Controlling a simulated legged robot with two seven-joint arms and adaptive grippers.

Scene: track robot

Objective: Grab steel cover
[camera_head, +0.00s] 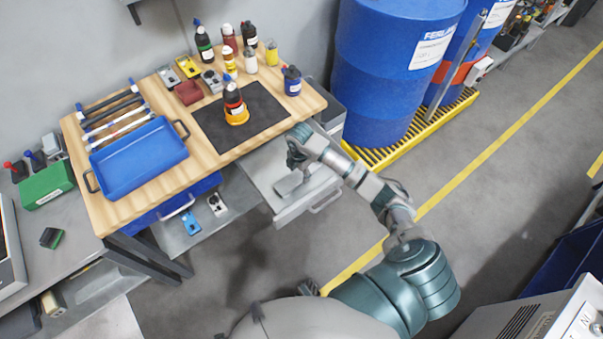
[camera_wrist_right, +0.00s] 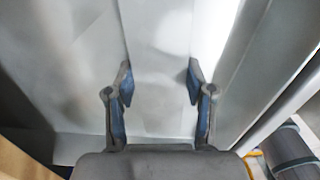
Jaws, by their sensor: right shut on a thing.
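The steel cover (camera_head: 289,184) is a small grey metal piece in the open grey drawer (camera_head: 298,207) below the workbench. My right gripper (camera_head: 294,160) reaches down into the drawer and is shut on the cover. In the right wrist view the two blue-padded fingers (camera_wrist_right: 160,84) stand on either side of the pale grey cover (camera_wrist_right: 158,45). The gripper and wrist hide part of the cover in the head view. My left gripper is not in view.
The wooden workbench (camera_head: 207,166) holds a blue tray (camera_head: 135,163), a black mat (camera_head: 262,123) and several bottles. Blue drums (camera_head: 385,85) stand on a yellow pallet (camera_head: 425,133) at the right. The drawer walls lie close around my gripper. Open floor lies in front.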

